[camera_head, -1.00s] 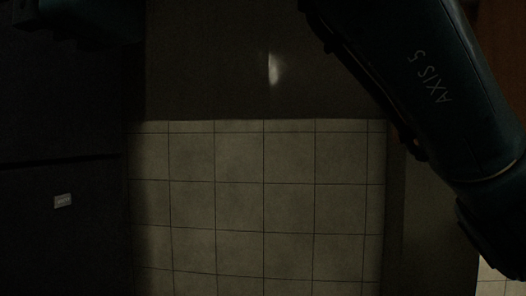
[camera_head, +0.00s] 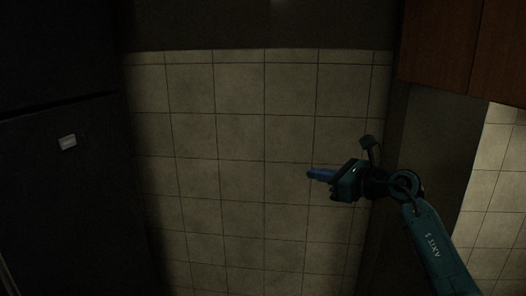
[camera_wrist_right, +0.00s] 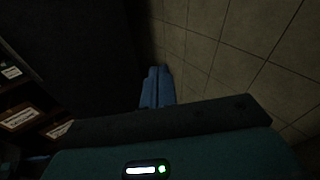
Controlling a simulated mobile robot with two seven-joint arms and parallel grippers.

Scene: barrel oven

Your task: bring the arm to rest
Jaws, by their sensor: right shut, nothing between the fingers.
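My right gripper (camera_head: 318,174) shows in the head view, right of the middle, in front of the tiled wall. Its blue fingers point left, are closed together and hold nothing. The right arm comes in from the lower right. In the right wrist view the shut blue fingers (camera_wrist_right: 157,86) reach ahead of the teal gripper body with nothing between them. My left gripper is not in view.
A dark cabinet or appliance front (camera_head: 60,200) with a small pale label (camera_head: 67,142) stands at the left. A tiled wall (camera_head: 240,150) fills the middle. Brown wooden cabinets (camera_head: 440,40) hang at upper right. Shelves with pale labels (camera_wrist_right: 20,118) show in the wrist view.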

